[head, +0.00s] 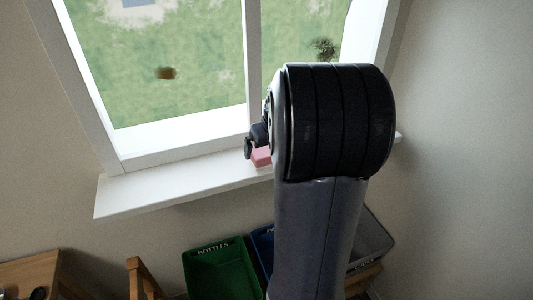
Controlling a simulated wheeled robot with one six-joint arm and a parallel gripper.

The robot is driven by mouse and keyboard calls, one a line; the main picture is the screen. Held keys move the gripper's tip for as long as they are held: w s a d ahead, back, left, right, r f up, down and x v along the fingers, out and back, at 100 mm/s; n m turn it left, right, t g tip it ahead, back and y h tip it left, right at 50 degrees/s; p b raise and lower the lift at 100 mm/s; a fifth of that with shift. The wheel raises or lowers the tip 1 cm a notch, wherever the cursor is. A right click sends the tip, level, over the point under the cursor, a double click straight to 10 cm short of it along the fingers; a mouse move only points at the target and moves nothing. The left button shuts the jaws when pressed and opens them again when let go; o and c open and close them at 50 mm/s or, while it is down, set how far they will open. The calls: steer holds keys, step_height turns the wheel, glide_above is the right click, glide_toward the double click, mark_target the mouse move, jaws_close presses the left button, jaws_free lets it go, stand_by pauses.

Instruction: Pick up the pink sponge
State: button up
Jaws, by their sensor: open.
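The pink sponge (261,156) lies on the white window sill, below the window's middle upright. Only its left part shows; my arm hides the rest. My gripper (252,145) shows only in part, as a dark finger just left of my arm, at the sponge's upper left edge. The gripper is open. Whether it touches the sponge or is around it cannot be seen from here.
The white window sill (150,196) is bare to the left of the sponge. The window frame (190,147) rises behind it. Below stand a green bin (215,270), a blue bin (262,245) and a grey bin (372,240). A wooden table (28,272) is at lower left.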

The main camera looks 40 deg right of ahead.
steer(key=shift+x, duration=1.4)
steer(key=shift+r, duration=0.1)
steer(key=shift+c, duration=0.2)
steer(key=c, duration=0.8)
